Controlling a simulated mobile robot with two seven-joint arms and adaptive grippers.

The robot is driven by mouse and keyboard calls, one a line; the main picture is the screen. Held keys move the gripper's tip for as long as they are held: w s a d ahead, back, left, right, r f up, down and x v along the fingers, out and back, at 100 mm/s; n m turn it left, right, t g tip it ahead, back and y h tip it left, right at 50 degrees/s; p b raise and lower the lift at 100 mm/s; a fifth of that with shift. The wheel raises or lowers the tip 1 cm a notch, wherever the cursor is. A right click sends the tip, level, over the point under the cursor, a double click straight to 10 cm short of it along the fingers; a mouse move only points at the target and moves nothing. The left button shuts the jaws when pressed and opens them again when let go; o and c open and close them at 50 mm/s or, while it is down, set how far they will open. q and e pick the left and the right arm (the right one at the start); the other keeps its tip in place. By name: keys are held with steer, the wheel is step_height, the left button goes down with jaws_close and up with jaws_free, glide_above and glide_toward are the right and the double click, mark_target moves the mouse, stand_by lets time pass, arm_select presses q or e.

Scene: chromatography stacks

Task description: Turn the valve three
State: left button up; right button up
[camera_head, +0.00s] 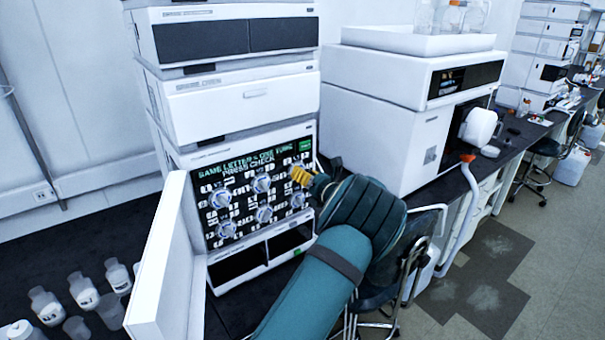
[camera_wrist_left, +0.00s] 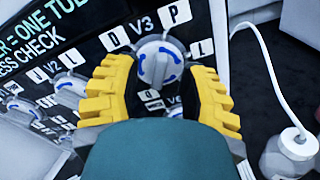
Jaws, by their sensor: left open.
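The valve three knob, marked V3 (camera_wrist_left: 158,62), is round and white with blue marks, at the upper middle of the left wrist view. Letter tags, including D and P, surround it. My left gripper (camera_wrist_left: 160,88) is open, with a yellow finger on either side of the knob; I cannot tell whether they touch it. In the head view my left gripper (camera_head: 303,176) is at the panel's upper right and largely hides this knob. My right gripper is not in view.
The black panel (camera_head: 250,238) carries two rows of knobs, including one marked V2 (camera_wrist_left: 68,86) to the left. A green-lettered screen (camera_head: 250,160) is above. A white upright plate (camera_head: 160,265) stands left, near several bottles (camera_head: 84,291). A white instrument (camera_head: 390,140) stands right.

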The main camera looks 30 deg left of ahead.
arm_select(q)
steer(key=shift+w+a, duration=0.2)
steer(key=shift+a, duration=0.4)
jaws_close()
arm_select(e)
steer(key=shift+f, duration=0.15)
arm_select(q)
steer(key=shift+s+a+n+b, duration=0.1)
steer(key=shift+s+n+b, duration=0.05)
steer(key=shift+n+b, duration=2.8)
steer(key=shift+s+n+b, duration=0.1)
steer(key=shift+n+b, duration=2.65)
steer(key=shift+n, duration=0.4)
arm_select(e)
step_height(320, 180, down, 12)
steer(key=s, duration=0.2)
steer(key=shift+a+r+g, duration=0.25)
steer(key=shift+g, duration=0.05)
arm_select(q)
steer(key=shift+r, duration=0.1)
